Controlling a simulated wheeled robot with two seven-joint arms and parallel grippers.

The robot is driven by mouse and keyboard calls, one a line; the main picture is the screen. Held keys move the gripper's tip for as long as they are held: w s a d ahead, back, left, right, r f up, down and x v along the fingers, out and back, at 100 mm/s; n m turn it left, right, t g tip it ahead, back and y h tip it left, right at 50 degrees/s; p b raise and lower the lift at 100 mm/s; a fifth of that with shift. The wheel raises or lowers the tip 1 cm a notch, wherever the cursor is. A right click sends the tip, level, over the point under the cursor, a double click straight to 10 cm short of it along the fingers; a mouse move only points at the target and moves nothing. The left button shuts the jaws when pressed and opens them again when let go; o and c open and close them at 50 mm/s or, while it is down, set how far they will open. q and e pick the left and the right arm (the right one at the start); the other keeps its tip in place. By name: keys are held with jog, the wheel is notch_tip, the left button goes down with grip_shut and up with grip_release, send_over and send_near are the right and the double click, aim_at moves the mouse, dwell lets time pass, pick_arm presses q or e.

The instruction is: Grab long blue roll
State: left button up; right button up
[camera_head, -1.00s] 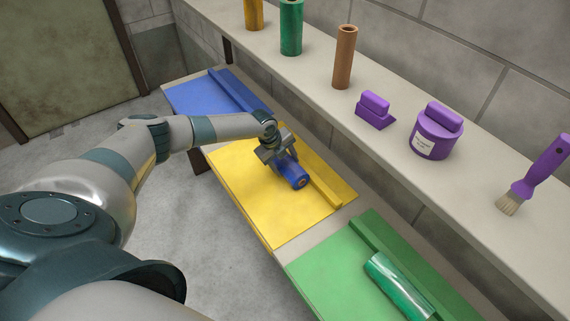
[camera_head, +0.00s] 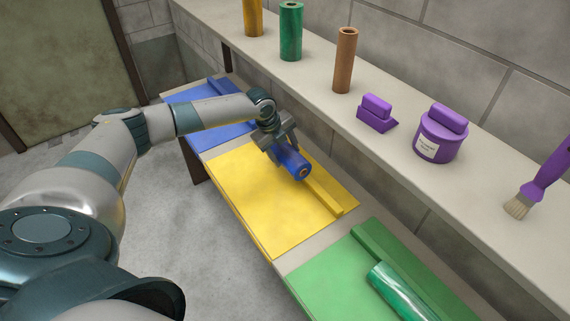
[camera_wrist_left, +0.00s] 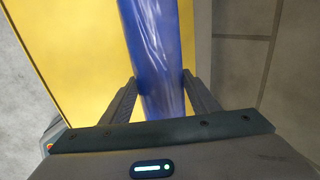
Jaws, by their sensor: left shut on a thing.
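The long blue roll (camera_head: 299,168) is over the far part of the yellow mat (camera_head: 262,205) in the head view. My left gripper (camera_head: 279,150) is shut on it, with a finger on each side. In the left wrist view the blue roll (camera_wrist_left: 153,60) runs up from between the two fingers (camera_wrist_left: 158,97), with yellow behind it. I cannot tell exactly how far the roll is above the mat. My right gripper is not in view.
A green mat (camera_head: 325,285) carries a green roll (camera_head: 400,290) at the front right. A blue mat (camera_head: 222,133) lies behind the arm. The shelf (camera_head: 400,150) holds upright rolls, a purple tub (camera_head: 436,140), a purple block (camera_head: 376,112) and a brush (camera_head: 540,180).

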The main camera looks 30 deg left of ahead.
pick_arm(q)
jog(key=shift+r, duration=0.6)
